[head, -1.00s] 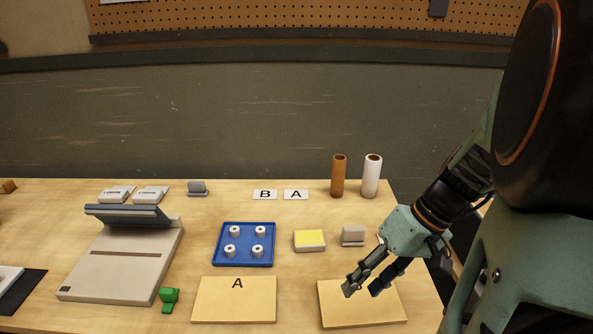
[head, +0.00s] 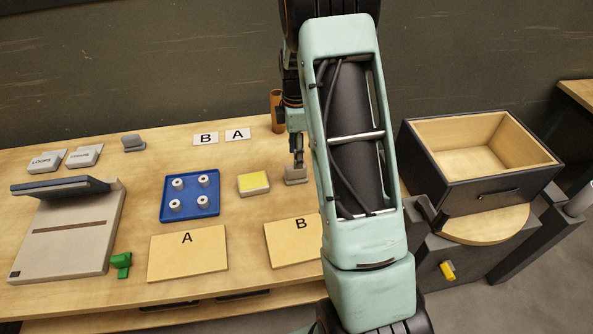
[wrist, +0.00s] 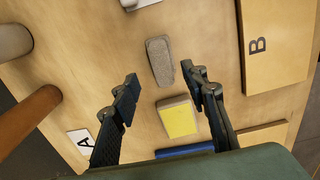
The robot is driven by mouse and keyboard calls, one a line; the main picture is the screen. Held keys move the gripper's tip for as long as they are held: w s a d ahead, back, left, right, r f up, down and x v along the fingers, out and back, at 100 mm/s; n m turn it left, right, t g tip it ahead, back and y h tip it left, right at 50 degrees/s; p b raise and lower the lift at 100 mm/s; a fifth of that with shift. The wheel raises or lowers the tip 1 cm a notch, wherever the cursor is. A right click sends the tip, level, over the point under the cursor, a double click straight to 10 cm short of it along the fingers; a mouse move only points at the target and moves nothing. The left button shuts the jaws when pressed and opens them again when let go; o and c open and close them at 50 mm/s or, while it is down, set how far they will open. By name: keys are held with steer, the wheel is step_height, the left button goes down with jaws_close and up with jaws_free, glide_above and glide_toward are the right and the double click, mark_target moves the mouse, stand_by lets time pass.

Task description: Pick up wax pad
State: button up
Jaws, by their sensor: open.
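A small block with a yellow top (head: 253,183), which looks like the wax pad, lies flat on the bench right of the blue tray. It also shows in the wrist view (wrist: 178,120), below the line of my fingertips and nearer the right finger. My gripper (wrist: 162,82) is open and empty, with one finger on each side of the picture. A grey block (wrist: 160,62) lies in line with the gap between the fingertips, on the bench below. In the head view my gripper (head: 297,155) points down just above this grey block, partly hidden by my arm.
The blue tray (head: 166,212) holds several white spools. Boards A (head: 188,262) and B (head: 285,250) lie in front. Brown and white rolls stand behind, the white one (wrist: 12,42) hidden in the head view. An open wooden drawer box (head: 480,195) stands right.

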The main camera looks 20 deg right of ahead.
mark_target(296, 173)
steer(key=shift+s+f+p, duration=0.1)
steer(key=shift+f+p, duration=0.45)
steer(key=shift+f, duration=2.9)
steer(key=shift+c, duration=0.6)
jaws_close()
